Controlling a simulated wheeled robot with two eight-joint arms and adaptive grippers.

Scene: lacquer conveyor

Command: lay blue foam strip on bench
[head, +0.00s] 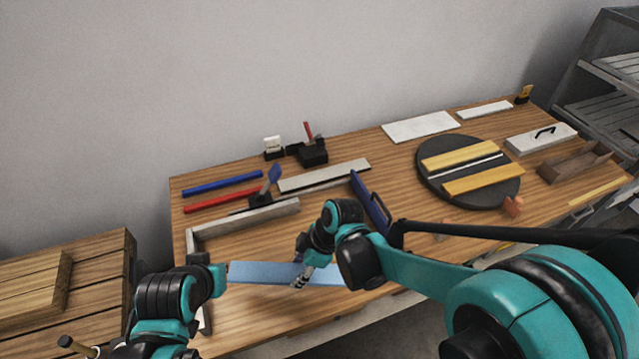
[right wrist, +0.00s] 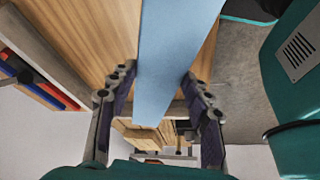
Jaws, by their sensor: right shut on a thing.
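The light blue foam strip (head: 262,273) is a long flat piece over the front left of the bench (head: 245,325). My right gripper (head: 303,275) is shut on it right of its middle. In the right wrist view, the strip (right wrist: 172,50) runs between the two fingers of the gripper (right wrist: 160,92) and out of the top of the picture. Whether the strip touches the wood is unclear. My left gripper (head: 216,276) is by the strip's left end; its fingers cannot be made out, so contact is unclear.
A grey angled fence (head: 245,217) lies behind the strip. Blue (head: 222,183) and red (head: 235,200) strips lie further back. A dark round plate (head: 432,180) with yellow bars is at right. A dark blue upright piece (head: 370,200) stands behind my right arm. Bare wood lies inside the fence.

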